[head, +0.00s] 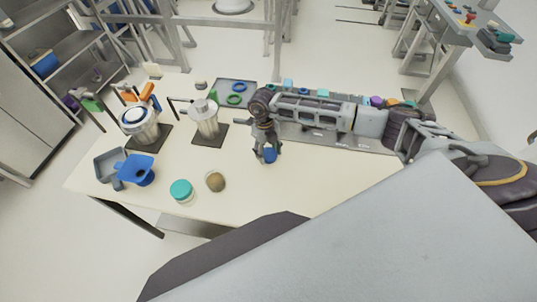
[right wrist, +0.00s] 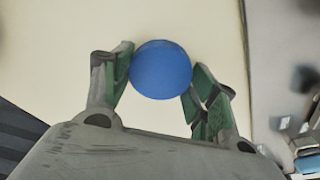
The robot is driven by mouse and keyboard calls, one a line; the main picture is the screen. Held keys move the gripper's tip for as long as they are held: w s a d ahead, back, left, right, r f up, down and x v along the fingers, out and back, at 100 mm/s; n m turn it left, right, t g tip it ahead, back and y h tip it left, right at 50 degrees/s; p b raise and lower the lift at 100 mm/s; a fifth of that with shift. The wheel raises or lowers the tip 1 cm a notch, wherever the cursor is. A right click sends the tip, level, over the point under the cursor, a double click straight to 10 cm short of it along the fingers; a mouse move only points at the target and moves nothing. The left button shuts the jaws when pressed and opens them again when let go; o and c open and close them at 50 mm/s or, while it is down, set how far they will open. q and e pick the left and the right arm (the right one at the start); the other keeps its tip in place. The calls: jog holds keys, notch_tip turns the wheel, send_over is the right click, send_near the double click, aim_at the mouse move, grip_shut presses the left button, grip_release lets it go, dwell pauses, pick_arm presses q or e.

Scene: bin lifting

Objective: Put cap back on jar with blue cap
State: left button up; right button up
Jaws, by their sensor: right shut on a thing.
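My right gripper (head: 267,150) points down over the table and is shut on a round blue cap (head: 270,156). In the right wrist view the blue cap (right wrist: 161,69) sits between the two green-padded fingers of the gripper (right wrist: 160,85). Whether the cap touches the table I cannot tell. An open jar with brown contents (head: 215,181) stands to the left of the gripper, nearer the front edge. A jar with a teal cap (head: 181,190) stands just left of it. My left gripper is not in view.
A blue funnel-like piece (head: 137,170) and a grey scoop (head: 108,163) lie at the left. Two metal vessels (head: 140,124) (head: 206,118) stand on dark mats behind. A grey tray with rings (head: 236,86) lies at the back. The table (head: 300,190) is clear right of the open jar.

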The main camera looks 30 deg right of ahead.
aim_at(268, 153)
jog(key=shift+r, duration=0.1)
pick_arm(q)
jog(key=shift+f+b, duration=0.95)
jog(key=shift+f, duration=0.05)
pick_arm(e)
notch_tip(268, 153, up, 10)
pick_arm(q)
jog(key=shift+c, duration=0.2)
